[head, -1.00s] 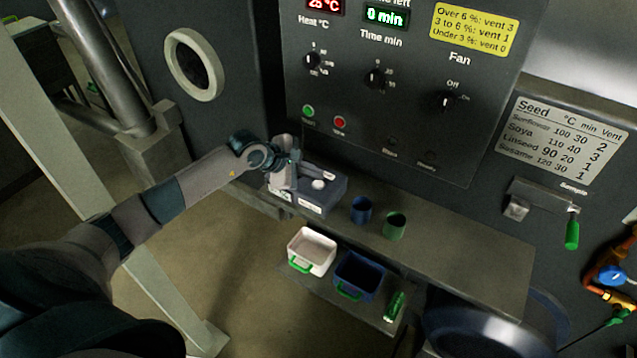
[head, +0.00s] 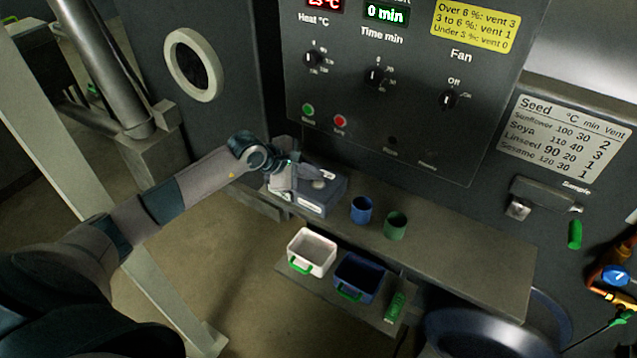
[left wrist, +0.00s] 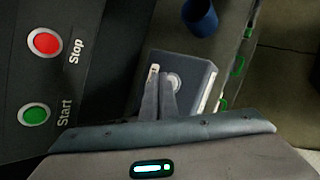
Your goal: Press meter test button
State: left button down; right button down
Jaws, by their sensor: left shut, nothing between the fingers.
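The meter is a dark blue-grey box (head: 322,201) on the shelf below the control panel. It also shows in the left wrist view (left wrist: 203,78), with a pale round part (left wrist: 173,82) and a small light strip (left wrist: 153,74) on top. My left gripper (head: 328,175) is shut and empty, its fingers reaching over the meter's top. In the left wrist view the fingertips (left wrist: 160,88) appear beside the round part, near the strip. I cannot tell whether they touch the meter. The test button cannot be clearly made out. My right gripper is not in view.
A blue cup (head: 361,211) and a green cup (head: 395,225) stand right of the meter. A white bin (head: 312,250) and a dark blue bin (head: 359,276) sit lower down. The panel's green Start (head: 308,109) and red Stop (head: 340,121) buttons are above the meter.

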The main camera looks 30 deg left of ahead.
aim_at(314, 184)
pick_arm(q)
jog(key=shift+f+b, duration=0.55)
jog(key=shift+b, duration=0.05)
dwell(0.6)
jog(key=shift+r, duration=0.15)
dwell(0.3)
jog(key=shift+r+p, duration=0.35)
jog(key=shift+r, duration=0.4)
jog(key=shift+r+p, duration=1.05)
jog(key=shift+r, duration=1.5)
